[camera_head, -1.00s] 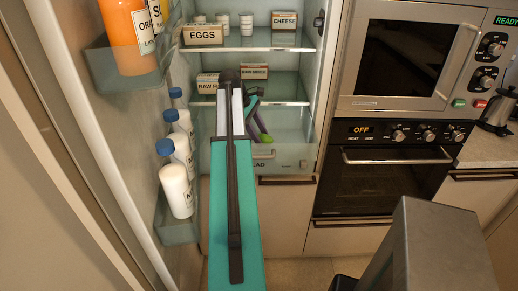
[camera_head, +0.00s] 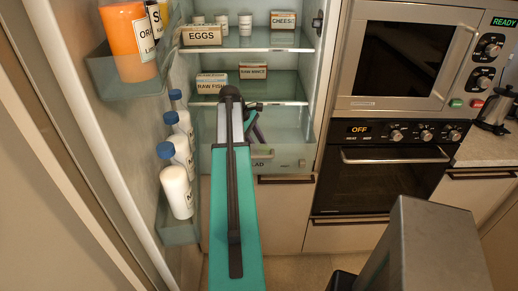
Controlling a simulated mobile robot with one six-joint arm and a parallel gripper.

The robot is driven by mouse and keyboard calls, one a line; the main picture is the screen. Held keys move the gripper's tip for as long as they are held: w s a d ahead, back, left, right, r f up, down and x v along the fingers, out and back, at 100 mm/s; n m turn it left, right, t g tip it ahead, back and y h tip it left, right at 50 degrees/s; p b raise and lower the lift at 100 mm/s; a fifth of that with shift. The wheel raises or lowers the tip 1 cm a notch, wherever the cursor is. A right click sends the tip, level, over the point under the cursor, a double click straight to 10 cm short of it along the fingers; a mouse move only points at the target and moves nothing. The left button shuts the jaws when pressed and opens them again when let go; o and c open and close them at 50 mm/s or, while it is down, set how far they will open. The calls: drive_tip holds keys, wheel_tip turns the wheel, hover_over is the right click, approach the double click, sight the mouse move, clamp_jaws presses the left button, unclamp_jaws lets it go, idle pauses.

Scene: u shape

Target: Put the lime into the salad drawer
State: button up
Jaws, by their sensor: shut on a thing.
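The salad drawer (camera_head: 289,161) is at the bottom of the open fridge, with part of its label showing at its front. My own arm covers its left part. My gripper (camera_head: 259,136) is just behind my arm, pointing down over the drawer area, and is small and mostly hidden. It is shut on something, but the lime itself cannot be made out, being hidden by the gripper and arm. I cannot tell how far the drawer is pulled out.
Fridge shelves above hold an eggs box (camera_head: 202,35), a cheese box (camera_head: 283,19), a raw fish box (camera_head: 211,83) and a raw mince box (camera_head: 253,71). The open fridge door at left carries several bottles (camera_head: 175,189). An oven (camera_head: 388,172) stands at right.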

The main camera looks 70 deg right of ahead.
drive_tip(key=shift+f, duration=0.9)
drive_tip(key=o, duration=1.2)
drive_tip(key=shift+f, duration=0.1)
drive_tip(key=b+v, duration=0.3)
drive_tip(key=v, duration=0.9)
drive_tip(key=shift+r, duration=0.25)
